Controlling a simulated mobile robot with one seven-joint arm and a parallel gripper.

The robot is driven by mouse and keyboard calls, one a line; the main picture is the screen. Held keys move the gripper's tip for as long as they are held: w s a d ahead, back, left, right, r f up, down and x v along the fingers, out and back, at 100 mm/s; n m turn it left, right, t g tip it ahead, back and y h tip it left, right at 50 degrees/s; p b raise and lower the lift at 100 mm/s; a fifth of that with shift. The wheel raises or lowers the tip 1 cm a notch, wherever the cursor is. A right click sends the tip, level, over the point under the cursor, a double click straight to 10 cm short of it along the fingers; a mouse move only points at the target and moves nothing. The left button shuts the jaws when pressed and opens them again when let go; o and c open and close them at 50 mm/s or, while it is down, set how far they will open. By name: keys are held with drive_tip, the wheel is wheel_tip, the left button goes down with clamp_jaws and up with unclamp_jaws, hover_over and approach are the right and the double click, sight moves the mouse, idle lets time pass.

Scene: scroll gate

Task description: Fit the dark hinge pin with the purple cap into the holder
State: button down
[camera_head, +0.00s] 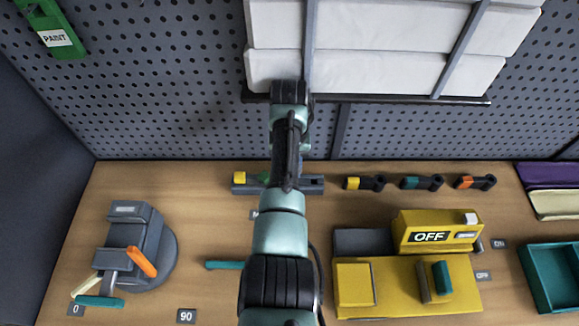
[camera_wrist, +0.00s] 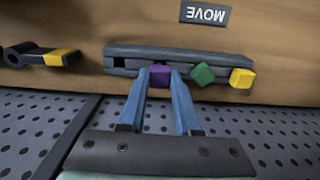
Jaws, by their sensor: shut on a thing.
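The purple cap (camera_wrist: 160,76) of the hinge pin is between the blue fingertips of my gripper (camera_wrist: 159,80), which is shut on it. The cap is at the grey holder (camera_wrist: 222,57), level with its near edge in the wrist view. The dark shaft is hidden, so I cannot tell whether or how deep it sits in the holder. A green cap (camera_wrist: 203,74) and a yellow cap (camera_wrist: 241,78) are at the same holder, right of the purple one; the green looks turned. A dark square opening (camera_wrist: 120,62) shows at the holder's left. In the head view my arm partly covers the holder (camera_head: 312,187).
Dark pieces with yellow (camera_head: 353,184), teal (camera_head: 409,183) and orange (camera_head: 466,182) ends lie right of the holder. A yellow fixture with an OFF sign (camera_head: 430,237) stands in front right, a grey clamp-like device (camera_head: 130,245) at left. Pegboard (camera_head: 180,110) rises behind.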

drive_tip(key=shift+f, duration=0.1)
drive_tip(key=c, duration=0.5)
unclamp_jaws()
drive_tip(key=shift+r, duration=6.55)
